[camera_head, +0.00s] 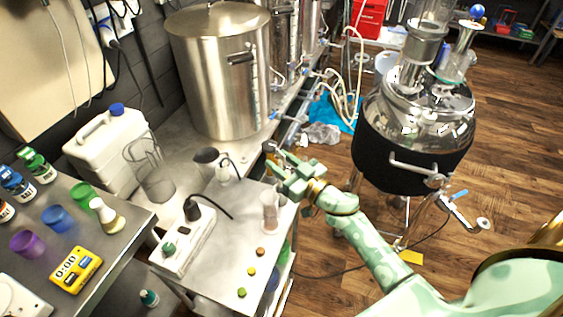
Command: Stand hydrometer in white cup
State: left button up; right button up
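My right gripper (281,172), pale green, reaches in from the lower right and hangs near the right edge of the small metal table (215,262). Its fingers point left; their gap is too small to make out, and I see nothing clearly held. A translucent, pinkish-white upright cup (270,213) stands on the table, just below the gripper in the picture and apart from it. I cannot tell whether this is the task's white cup. I cannot make out the hydrometer for certain. My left gripper is not in view.
A power strip (183,244) with a dark cable lies left of the cup. Small coloured caps (251,271) lie in front of it. A dark jug (206,160) and a clear tall beaker (157,182) stand behind. A steel kettle (215,80) and a jacketed vessel (412,140) flank the arm.

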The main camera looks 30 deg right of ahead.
jog(key=v, duration=1.6)
jog(key=shift+s+p, duration=0.15)
jog(key=shift+p, duration=0.25)
jog(key=shift+f, duration=0.1)
